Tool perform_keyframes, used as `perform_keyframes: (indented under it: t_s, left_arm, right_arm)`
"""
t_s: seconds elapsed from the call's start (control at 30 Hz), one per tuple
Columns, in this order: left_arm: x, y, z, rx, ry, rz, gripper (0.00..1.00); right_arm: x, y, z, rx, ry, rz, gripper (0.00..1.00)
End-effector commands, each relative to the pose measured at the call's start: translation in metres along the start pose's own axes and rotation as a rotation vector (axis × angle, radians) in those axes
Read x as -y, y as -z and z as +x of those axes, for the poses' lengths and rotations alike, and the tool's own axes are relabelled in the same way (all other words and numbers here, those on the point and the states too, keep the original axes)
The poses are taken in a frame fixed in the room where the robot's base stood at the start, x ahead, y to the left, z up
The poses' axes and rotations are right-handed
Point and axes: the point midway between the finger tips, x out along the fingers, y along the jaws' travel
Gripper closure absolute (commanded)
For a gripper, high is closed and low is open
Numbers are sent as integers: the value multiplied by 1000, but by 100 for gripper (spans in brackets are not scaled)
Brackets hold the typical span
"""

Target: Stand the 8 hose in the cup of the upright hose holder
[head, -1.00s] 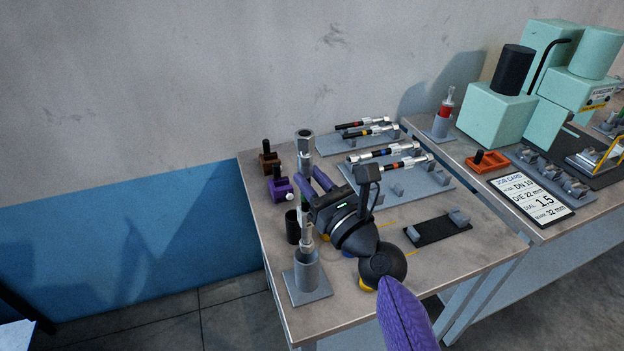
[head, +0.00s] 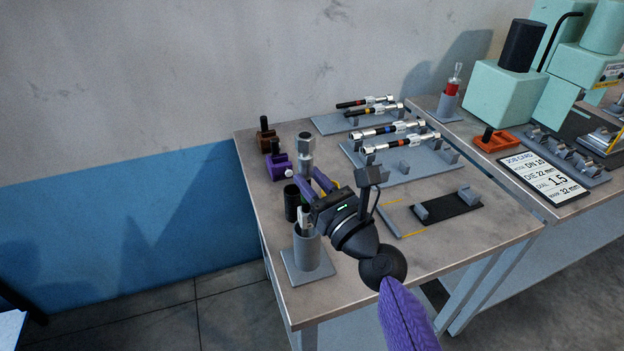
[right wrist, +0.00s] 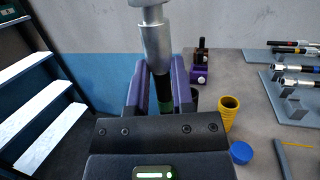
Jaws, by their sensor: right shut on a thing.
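The hose stands upright in my right gripper (head: 311,183), with its silver hex end fitting (head: 306,145) on top. In the right wrist view the silver fitting (right wrist: 158,45) rises above the purple fingers, and a green band shows on the black hose (right wrist: 164,104) between them. My right gripper is shut on this hose. The upright hose holder (head: 307,255) is a grey cup on a square plate at the table's front left. The hose's lower end appears inside the cup's mouth; how deep it sits is hidden. My left gripper is not in view.
A black cup (head: 291,204) stands just behind the holder. Purple (head: 279,166) and brown (head: 267,142) blocks stand at the back left. Several hoses lie on grey racks (head: 400,172). A yellow cup (right wrist: 229,112) and blue cap (right wrist: 241,152) are right of the gripper.

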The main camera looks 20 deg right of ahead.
Motion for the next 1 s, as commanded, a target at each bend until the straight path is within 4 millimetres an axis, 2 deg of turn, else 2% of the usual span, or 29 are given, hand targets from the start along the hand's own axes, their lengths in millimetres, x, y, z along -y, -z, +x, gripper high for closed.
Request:
perform_keyframes:
  t_s: [0.03,0.07,0.2,0.27,0.47,0.57,0.9,1.0]
  left_arm:
    - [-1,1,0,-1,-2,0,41]
    - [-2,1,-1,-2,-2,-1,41]
    - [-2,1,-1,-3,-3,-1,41]
    - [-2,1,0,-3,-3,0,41]
    - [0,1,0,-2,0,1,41]
    - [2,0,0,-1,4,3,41]
    - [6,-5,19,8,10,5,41]
    - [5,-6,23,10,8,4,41]
  right_arm:
    - [0,-1,0,2,0,0,100]
    - [0,-1,0,2,0,0,69]
    - [0,-1,0,1,0,0,40]
    - [0,-1,0,1,0,0,30]
    - [0,0,0,-1,0,0,30]
    - [0,1,-7,-2,0,1,30]
    - [0,4,-83,-3,0,-1,30]
    - [0,2,-95,-1,1,0,30]
